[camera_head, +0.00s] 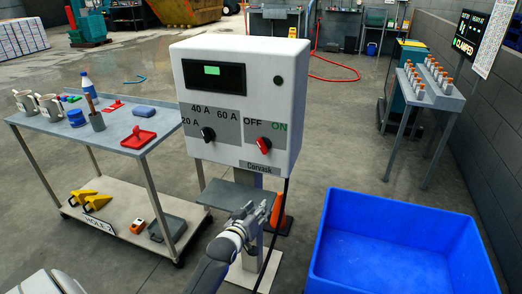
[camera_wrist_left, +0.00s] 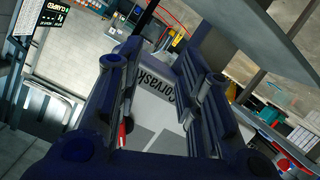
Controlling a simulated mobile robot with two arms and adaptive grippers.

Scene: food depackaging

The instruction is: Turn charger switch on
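The charger (camera_head: 228,155) is a light grey box on a post. Its red switch (camera_head: 264,145) sits low on the right of the front, below the OFF and ON labels, and appears turned toward OFF. A black dial (camera_head: 208,134) is to its left. My left gripper (camera_head: 257,212) is below the box, in front of the small shelf, apart from the switch. In the left wrist view its two fingers (camera_wrist_left: 165,100) are apart with nothing held, and the Corvask label shows between them. A red piece, likely the switch (camera_wrist_left: 122,132), is partly hidden by one finger. My right gripper is not in view.
A grey shelf (camera_head: 228,197) juts from the post beneath the box. An orange handle (camera_head: 277,209) and black cable hang beside my left gripper. A blue bin (camera_head: 385,250) stands at right, a cart (camera_head: 80,141) with mugs and tools at left.

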